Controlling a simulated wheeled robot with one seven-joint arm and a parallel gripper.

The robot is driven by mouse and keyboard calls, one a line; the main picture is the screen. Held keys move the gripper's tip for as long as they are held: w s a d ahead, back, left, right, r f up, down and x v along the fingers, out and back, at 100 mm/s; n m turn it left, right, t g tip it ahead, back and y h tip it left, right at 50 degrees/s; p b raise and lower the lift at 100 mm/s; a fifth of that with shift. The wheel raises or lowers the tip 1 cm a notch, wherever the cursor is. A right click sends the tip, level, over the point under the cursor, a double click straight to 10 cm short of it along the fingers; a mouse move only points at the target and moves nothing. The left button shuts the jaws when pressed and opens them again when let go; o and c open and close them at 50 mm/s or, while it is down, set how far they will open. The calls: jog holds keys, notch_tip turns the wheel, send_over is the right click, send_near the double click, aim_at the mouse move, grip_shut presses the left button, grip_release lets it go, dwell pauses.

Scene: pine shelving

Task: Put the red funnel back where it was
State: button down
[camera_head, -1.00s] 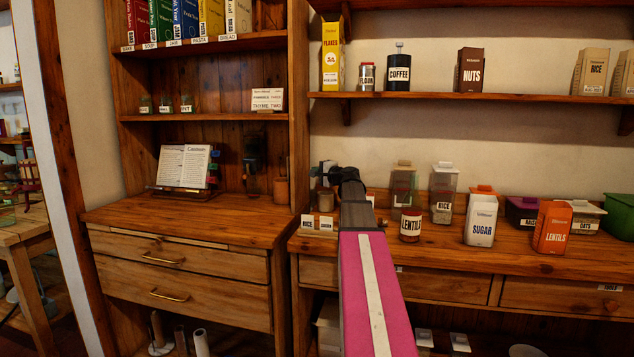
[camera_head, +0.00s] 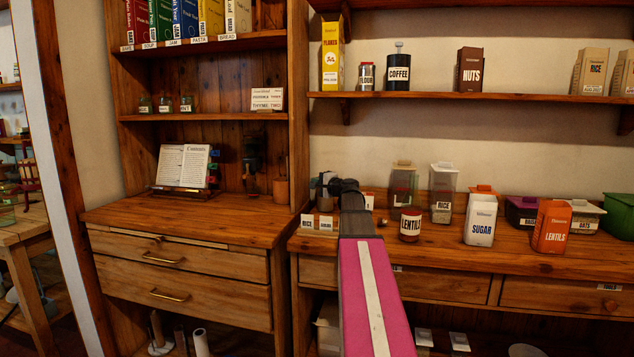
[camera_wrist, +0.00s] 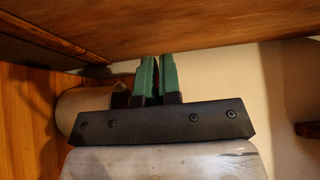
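I cannot make out a whole red funnel in either view. My gripper (camera_wrist: 159,62) shows in the wrist view with two green fingers close together, a narrow dark gap between them. A small dark reddish patch shows beside the fingers, too dim to identify. I cannot tell whether anything is held. In the head view my arm reaches to the counter's left end, and its dark wrist hides most of the gripper.
A wooden edge (camera_wrist: 200,28) crosses above the fingers in the wrist view, with a pale round container (camera_wrist: 82,108) at left. The counter holds a lentils tin (camera_head: 410,226), rice jar (camera_head: 442,190), sugar box (camera_head: 481,220) and orange lentils box (camera_head: 552,227). The desk top (camera_head: 190,222) is mostly clear.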

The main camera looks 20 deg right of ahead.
jog(key=c, duration=1.3)
grip_release()
jog(key=shift+r, duration=0.6)
jog(key=v, duration=1.2)
jog(key=shift+f, duration=0.1)
